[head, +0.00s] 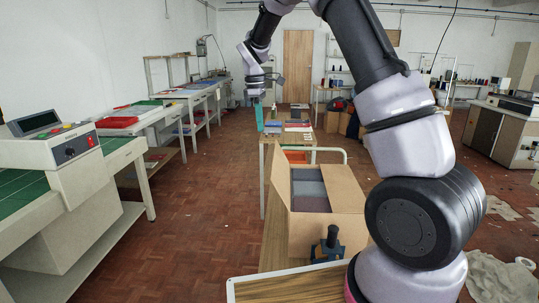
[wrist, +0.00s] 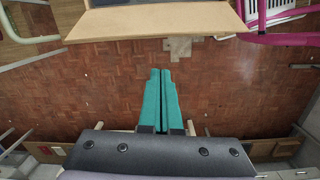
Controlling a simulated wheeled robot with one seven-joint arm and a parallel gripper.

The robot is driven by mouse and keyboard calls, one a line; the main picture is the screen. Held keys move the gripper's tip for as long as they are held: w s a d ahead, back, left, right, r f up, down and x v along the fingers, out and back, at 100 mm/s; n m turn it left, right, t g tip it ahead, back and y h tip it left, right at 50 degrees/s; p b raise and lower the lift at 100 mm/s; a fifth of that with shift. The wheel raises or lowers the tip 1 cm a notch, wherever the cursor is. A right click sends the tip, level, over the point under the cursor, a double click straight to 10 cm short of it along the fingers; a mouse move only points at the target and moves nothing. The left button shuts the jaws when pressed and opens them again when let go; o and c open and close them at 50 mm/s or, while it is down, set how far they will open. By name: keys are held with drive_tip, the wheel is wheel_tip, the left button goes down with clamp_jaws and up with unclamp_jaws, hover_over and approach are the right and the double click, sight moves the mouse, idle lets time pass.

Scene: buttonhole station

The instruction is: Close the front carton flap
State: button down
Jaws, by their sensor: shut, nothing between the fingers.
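The open carton (head: 330,232) stands in the middle of the head view, with folded grey and dark blue cloth (head: 310,190) inside. A brown flap (head: 276,205) stands out along its left side. In the wrist view a tan cardboard flap (wrist: 155,20) crosses the top edge; I cannot tell for sure which flap it is. My gripper (head: 259,118) has teal fingers and hangs beyond the carton, to its upper left in the head view. In the wrist view the fingers (wrist: 160,75) are shut, empty, and apart from the flap, with floor visible between.
A dark device (head: 328,245) stands in front of the carton, by a wooden tabletop (head: 290,288). A table (head: 290,138) with stacked goods is behind the carton. A pale rail (head: 325,150) runs near it. Open parquet floor (head: 205,210) lies left of the carton.

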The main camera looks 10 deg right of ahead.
wheel_tip(320, 180, down, 3)
drive_tip(key=w+a+n, duration=0.1)
drive_tip(key=w, duration=0.1)
approach(282, 170)
drive_tip(key=shift+n+h, duration=0.3)
drive_tip(key=shift+h, duration=0.1)
drive_tip(key=shift+w+a+f, duration=0.25)
drive_tip(key=shift+a+f, duration=0.3)
drive_tip(key=shift+f, duration=0.05)
drive_tip(key=shift+w+a+f, duration=0.3)
drive_tip(key=shift+a+f, duration=0.3)
drive_tip(key=shift+w+a+f, duration=0.25)
drive_tip(key=shift+a+f, duration=0.3)
drive_tip(key=shift+f, duration=0.1)
drive_tip(key=shift+d, duration=0.1)
